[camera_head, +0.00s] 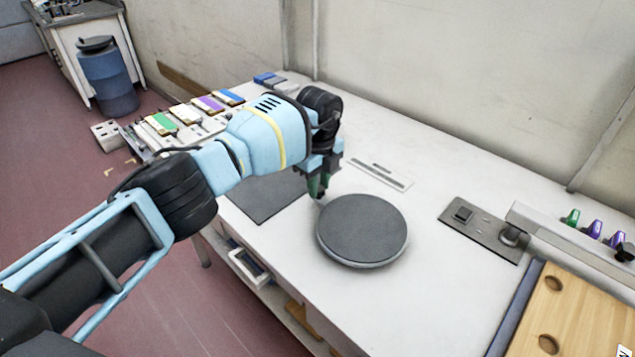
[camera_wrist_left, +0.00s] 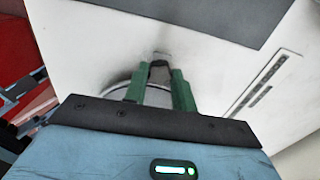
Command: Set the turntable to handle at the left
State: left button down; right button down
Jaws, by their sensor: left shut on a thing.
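The turntable (camera_head: 361,231) is a round disc with a dark grey top and a pale rim, lying on the white bench. My left gripper (camera_head: 317,190) points down at the disc's upper-left edge. In the left wrist view its green fingers (camera_wrist_left: 158,78) are closed on a small grey piece, the turntable's handle (camera_wrist_left: 159,68), and the pale rim shows behind them. In the head view the fingers hide most of the handle. My right gripper is in neither view.
The white bench (camera_head: 420,150) is clear around the disc. A dark mat (camera_head: 262,197) lies to the left, a slotted plate (camera_head: 380,173) behind, and a grey switch plate (camera_head: 484,230) to the right. A wooden board (camera_head: 585,305) stands at the lower right.

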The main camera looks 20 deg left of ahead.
pick_arm(q)
jog(key=c, duration=1.3)
grip_release()
jog(key=shift+s+a, duration=0.1)
jog(key=shift+o, duration=0.8)
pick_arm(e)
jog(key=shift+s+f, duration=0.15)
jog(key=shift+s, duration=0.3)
pick_arm(q)
jog(key=shift+r, duration=0.1)
notch_tip(320, 180, up, 8)
jog(key=shift+f, duration=0.2)
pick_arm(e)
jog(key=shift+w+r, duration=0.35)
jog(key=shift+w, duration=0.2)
